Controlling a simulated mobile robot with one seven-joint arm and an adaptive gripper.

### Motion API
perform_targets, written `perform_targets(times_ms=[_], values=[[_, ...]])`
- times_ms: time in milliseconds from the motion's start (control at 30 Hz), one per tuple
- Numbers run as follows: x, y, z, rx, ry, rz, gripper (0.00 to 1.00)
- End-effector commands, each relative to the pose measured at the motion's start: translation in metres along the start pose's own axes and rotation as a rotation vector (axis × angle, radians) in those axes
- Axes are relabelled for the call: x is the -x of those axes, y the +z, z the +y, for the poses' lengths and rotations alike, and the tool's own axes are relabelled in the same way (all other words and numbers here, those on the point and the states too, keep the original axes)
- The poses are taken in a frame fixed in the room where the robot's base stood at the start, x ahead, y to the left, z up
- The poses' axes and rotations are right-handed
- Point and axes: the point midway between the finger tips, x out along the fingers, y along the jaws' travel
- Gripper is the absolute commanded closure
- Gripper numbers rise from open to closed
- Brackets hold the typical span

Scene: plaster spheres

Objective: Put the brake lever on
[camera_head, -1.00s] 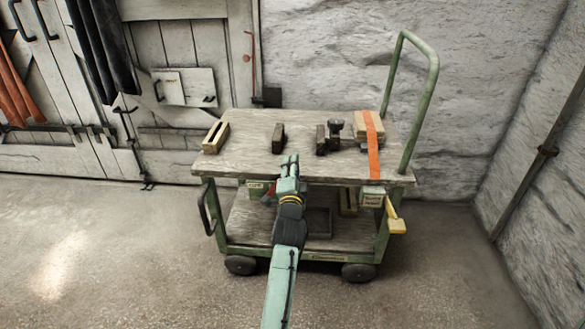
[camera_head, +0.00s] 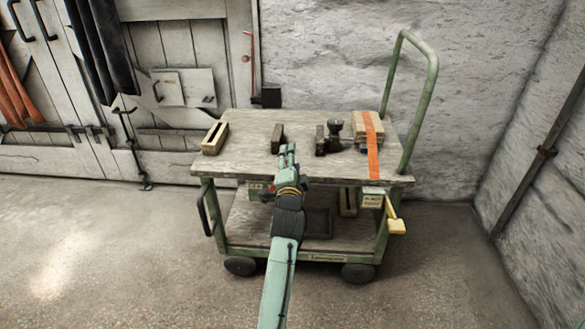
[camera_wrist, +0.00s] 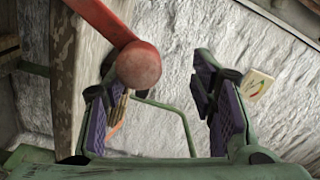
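A red lever with a round ball end (camera_wrist: 138,66) is large in the wrist view, reaching in from the upper left. Its ball is close to the left finger and overlaps it in the picture; I cannot tell whether they touch. I take this to be the brake lever. My gripper (camera_wrist: 160,95) is open, its purple-padded fingers wide apart with nothing held between them. In the head view my gripper (camera_head: 287,152) is at the front edge of the cart (camera_head: 240,158). The red lever is mostly hidden behind my arm there.
The cart top carries a slotted wooden block (camera_head: 215,138), small dark blocks (camera_head: 278,138), a dark knobbed piece (camera_head: 333,128) and a strapped wooden stack (camera_head: 361,124). A yellow handle (camera_head: 396,226) sticks out at the front right. The floor in front is clear.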

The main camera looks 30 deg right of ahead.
Motion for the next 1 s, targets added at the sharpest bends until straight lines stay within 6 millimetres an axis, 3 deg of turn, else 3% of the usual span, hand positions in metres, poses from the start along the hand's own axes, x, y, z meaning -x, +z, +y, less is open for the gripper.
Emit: perform_targets(times_ms=[33,100,300,767,867,1000], values=[[-0.001,-0.008,-0.018,-0.002,-0.016,0.01,0.52],[-0.001,-0.013,-0.031,-0.003,-0.016,0.009,0.52],[-0.002,-0.022,-0.058,-0.002,-0.012,0.007,0.52],[-0.002,-0.025,-0.067,0.003,-0.008,0.005,0.56],[0.001,-0.021,-0.07,0.085,0.002,0.0,0.62],[0.017,-0.001,-0.08,0.474,0.045,-0.022,0.72]])
